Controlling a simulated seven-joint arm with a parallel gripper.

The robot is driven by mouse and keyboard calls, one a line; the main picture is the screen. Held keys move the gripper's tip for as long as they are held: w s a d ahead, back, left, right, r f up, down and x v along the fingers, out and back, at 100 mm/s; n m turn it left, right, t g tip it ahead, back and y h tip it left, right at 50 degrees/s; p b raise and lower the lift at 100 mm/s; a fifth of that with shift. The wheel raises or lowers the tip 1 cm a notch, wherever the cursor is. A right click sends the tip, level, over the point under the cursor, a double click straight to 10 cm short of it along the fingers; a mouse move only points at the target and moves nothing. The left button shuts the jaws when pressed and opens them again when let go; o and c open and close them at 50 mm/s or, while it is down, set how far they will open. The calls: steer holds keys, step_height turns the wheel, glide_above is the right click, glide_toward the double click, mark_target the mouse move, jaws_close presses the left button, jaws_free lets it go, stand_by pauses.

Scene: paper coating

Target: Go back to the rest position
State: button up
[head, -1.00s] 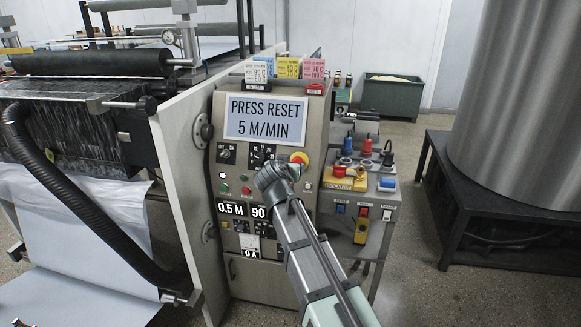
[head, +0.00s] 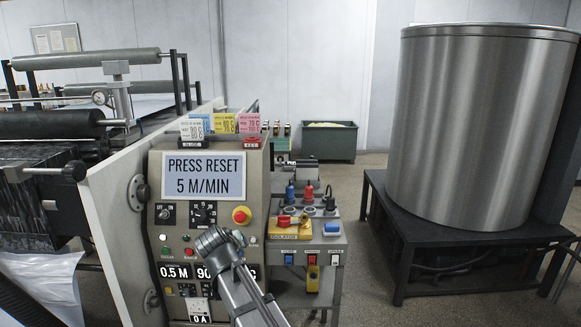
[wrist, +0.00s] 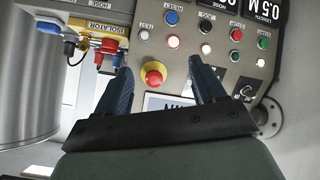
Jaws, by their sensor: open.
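My gripper (head: 220,242) is in front of the grey control panel (head: 160,290) in the head view, over its lower right part. In the wrist view my gripper (wrist: 160,64) is open, with its two dark fingers apart and nothing between them that it holds. The red stop button on its yellow ring (wrist: 153,76) shows in the gap between the fingers, beyond them. The same stop button (head: 241,215) shows just above my gripper in the head view. My gripper hides part of the lower panel and its number readouts.
The display (head: 204,175) reads "PRESS RESET 5 M/MIN". Right of the panel is a stand with a yellow isolator (head: 290,230) and several plugs. A large metal drum (head: 475,120) stands on a black platform (head: 400,275) at right. Rollers (head: 85,60) are at left; floor shows between stand and platform.

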steer(key=s+d+f+g, duration=0.3)
steer(key=s+d+f, duration=0.25)
steer(key=f, duration=0.65)
steer(key=s+d+f+g, duration=0.4)
steer(key=s+f, duration=0.3)
steer(key=f, duration=0.6)
steer(key=s+d+f+g, duration=0.3)
steer(key=s+d+f, duration=0.25)
steer(key=f, duration=0.65)
steer(key=s+d+f+m+g, duration=0.1)
steer(key=s+d+f+g, duration=0.1)
steer(key=s+d+f, duration=0.4)
steer(key=s+d+f+m+g, duration=0.2)
steer(key=s+d+f, duration=0.5)
steer(key=s, duration=0.7)
steer(key=s+d+f+m+g, duration=0.1)
steer(key=s+d+f+g, duration=0.2)
steer(key=s+d+f, duration=0.3)
steer(key=s+f, duration=0.2)
steer(key=s, duration=0.2)
steer(key=shift+d+m, duration=0.3)
steer(key=shift+d, duration=0.1)
